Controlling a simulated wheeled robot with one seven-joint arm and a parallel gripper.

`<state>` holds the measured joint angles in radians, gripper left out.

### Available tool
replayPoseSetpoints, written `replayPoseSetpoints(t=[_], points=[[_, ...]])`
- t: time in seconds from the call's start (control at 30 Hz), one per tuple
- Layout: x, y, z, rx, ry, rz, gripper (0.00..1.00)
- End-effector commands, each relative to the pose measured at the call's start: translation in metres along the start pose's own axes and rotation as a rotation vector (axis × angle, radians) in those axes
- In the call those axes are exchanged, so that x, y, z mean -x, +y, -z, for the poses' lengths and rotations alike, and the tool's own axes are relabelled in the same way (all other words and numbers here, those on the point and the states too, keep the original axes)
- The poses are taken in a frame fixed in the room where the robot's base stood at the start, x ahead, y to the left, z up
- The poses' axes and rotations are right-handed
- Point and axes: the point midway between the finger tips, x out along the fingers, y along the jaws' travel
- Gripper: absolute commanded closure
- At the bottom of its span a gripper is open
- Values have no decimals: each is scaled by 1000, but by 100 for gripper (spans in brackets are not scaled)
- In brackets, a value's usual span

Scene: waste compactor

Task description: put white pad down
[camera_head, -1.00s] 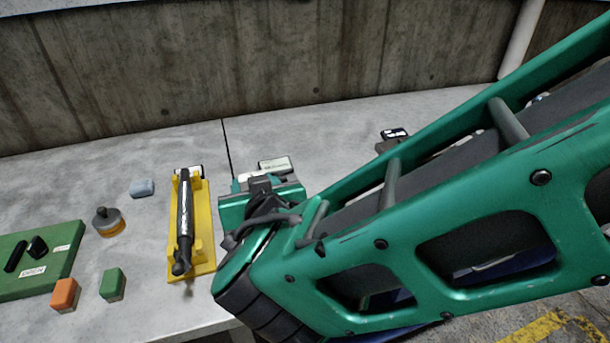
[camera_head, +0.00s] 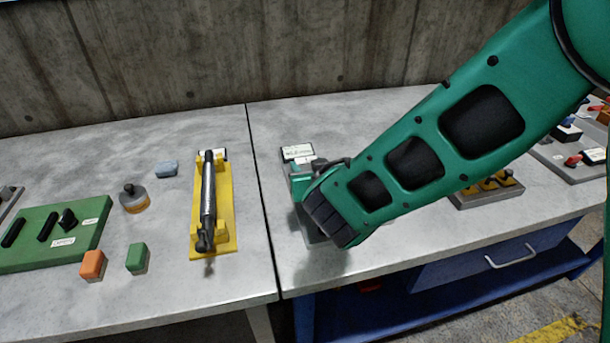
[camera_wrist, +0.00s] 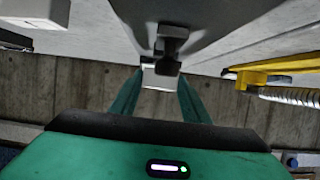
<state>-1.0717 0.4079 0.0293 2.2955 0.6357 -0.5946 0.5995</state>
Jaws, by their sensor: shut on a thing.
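In the wrist view, my gripper (camera_wrist: 160,88) has its two green fingers closed in on a small white piece, the white pad (camera_wrist: 160,79), which shows between the fingertips. In the head view, my green forearm and wrist cover most of the gripper and the pad cannot be made out. Whether the pad touches the surface is hidden. A dark grey knob-like part (camera_wrist: 170,42) stands just beyond the fingertips in the wrist view.
A yellow holder (camera_head: 226,210) with a dark cylinder (camera_head: 208,195) stands left of my wrist. Further left are a green block (camera_head: 137,258), an orange block (camera_head: 93,264), a round knobbed piece (camera_head: 133,199), a blue-grey piece (camera_head: 167,169) and a green board (camera_head: 50,235).

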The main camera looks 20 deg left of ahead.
Motion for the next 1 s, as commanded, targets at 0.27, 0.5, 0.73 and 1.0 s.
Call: replayPoseSetpoints(t=[0.27, 0.5, 0.73, 1.0], points=[[-11, 0, -28, 2, -1, 0, 80], [-11, 0, -28, 1, 0, 0, 80], [-12, 0, -30, 1, 0, 0, 39], [-12, -1, -29, 1, 0, 0, 39]])
